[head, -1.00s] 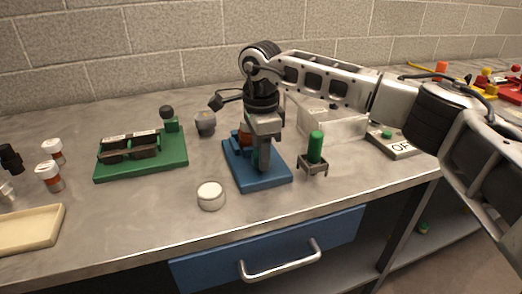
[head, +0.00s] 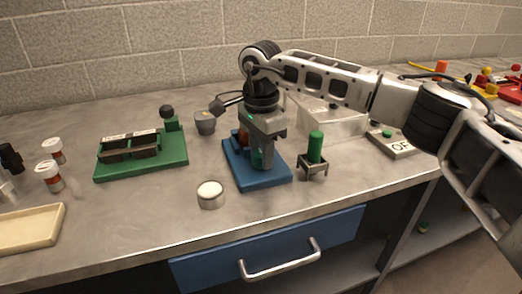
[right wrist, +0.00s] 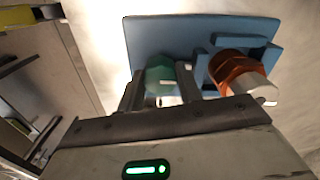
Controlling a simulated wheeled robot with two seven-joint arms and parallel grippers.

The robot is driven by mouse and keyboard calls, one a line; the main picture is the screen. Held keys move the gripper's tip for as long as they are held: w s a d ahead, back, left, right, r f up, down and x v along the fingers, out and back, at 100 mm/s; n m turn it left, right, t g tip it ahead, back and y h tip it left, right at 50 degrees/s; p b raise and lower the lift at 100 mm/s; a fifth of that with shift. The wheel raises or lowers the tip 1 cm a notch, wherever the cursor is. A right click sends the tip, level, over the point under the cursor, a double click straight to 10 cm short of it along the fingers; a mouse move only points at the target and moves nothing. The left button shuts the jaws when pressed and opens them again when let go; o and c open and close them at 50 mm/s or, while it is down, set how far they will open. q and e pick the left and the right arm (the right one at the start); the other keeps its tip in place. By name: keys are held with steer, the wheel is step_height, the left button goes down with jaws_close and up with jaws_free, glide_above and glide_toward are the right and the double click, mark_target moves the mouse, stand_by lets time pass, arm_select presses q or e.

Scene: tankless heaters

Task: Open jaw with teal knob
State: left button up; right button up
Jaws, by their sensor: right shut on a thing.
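The teal knob (right wrist: 160,74) shows in the right wrist view at one edge of a blue base plate (right wrist: 145,38). An orange bottle with a white cap (right wrist: 238,75) sits beside it, against the blue blocks of the jaw (right wrist: 226,42). My right gripper (right wrist: 160,92) has its two fingers on either side of the teal knob and is shut on it. In the head view my right gripper (head: 262,155) points down over the blue base (head: 275,181) and hides most of the jaw and knob. My left gripper is not in view.
A green fixture (head: 170,165) stands to the left, and a round white-topped piece (head: 210,194) lies in front. A small stand with a green cylinder (head: 315,148) is close on the right. A clear box (head: 345,122) is behind it. A blue drawer (head: 340,232) is below the counter edge.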

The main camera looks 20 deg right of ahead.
steer(key=o, duration=1)
steer(key=shift+r, duration=0.1)
